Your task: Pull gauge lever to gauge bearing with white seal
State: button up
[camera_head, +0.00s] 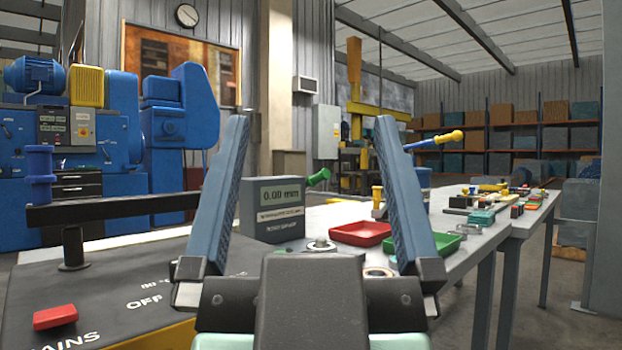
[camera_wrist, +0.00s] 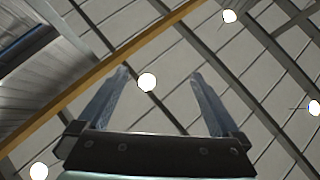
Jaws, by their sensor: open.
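My gripper (camera_head: 311,125) is open and empty, its two blue fingers raised and spread in front of the head camera. In the wrist view my gripper (camera_wrist: 160,73) has only the ceiling and its lamps beyond it. A grey gauge box (camera_head: 274,210) reading 0.00 mm stands on the bench, seen between the fingers. A lever with a green knob (camera_head: 318,177) sticks out at the box's upper right. A ring-shaped part (camera_head: 320,246) lies in front of the box. Another round part (camera_head: 379,272) is partly hidden by my gripper. I cannot tell which has a white seal.
A red tray (camera_head: 360,233) and a green tray (camera_head: 437,247) lie on the grey bench. A lever with a yellow knob (camera_head: 448,137) rises behind the right finger. Small parts crowd the far bench.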

jog(key=shift+r, duration=0.15)
jog(key=c, duration=0.4)
jog(key=shift+r+p, duration=0.35)
jog(key=shift+p, duration=0.15)
jog(key=shift+c, duration=1)
notch_tip(320, 180, up, 8)
jog(key=p, duration=0.8)
jog(key=shift+r, duration=0.15)
jog(key=c, duration=1)
notch_tip(320, 180, up, 35)
jog(key=p, duration=3.5)
jog(key=shift+f, duration=0.3)
